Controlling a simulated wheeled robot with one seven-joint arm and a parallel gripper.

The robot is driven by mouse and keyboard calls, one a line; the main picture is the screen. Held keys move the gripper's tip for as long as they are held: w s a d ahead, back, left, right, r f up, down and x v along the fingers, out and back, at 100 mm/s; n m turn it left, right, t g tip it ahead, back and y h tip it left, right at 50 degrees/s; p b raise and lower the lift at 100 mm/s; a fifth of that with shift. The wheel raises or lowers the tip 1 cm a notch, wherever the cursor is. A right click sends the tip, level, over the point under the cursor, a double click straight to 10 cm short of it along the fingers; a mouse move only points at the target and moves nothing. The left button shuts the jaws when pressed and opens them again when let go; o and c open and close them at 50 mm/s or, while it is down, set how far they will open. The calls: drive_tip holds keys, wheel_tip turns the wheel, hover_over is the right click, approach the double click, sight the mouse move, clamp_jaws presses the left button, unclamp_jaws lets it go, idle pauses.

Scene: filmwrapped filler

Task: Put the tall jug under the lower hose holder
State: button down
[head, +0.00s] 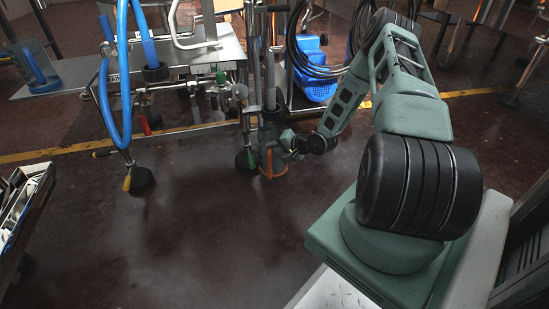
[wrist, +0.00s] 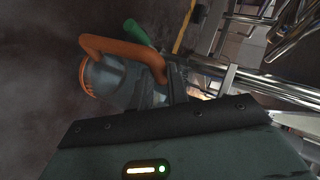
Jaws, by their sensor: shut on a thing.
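The tall jug (head: 270,163) is a grey vessel with orange parts, at the foot of the filling machine in the head view. In the wrist view the jug (wrist: 108,74) shows its curved orange handle and orange edge. It looks tilted in that picture. My gripper (head: 290,146) reaches it from the right and is shut on it. In the wrist view my gripper (wrist: 172,92) meets the jug near one end of the handle; the fingertips are mostly hidden. I cannot tell the lower hose holder apart among the machine's posts and fittings.
The steel-framed machine (head: 205,55) stands just behind the jug. A blue hose (head: 103,85) hangs at its left. A tray (head: 20,210) is at the left edge. The dark floor in front is clear.

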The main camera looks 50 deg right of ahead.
drive_tip(key=shift+w+f+b, duration=0.2)
drive_tip(key=shift+f+b, duration=1.2)
drive_tip(key=shift+f, duration=0.35)
drive_tip(key=shift+f, duration=0.15)
drive_tip(key=c, duration=1.4)
unclamp_jaws()
drive_tip(key=shift+o, duration=0.2)
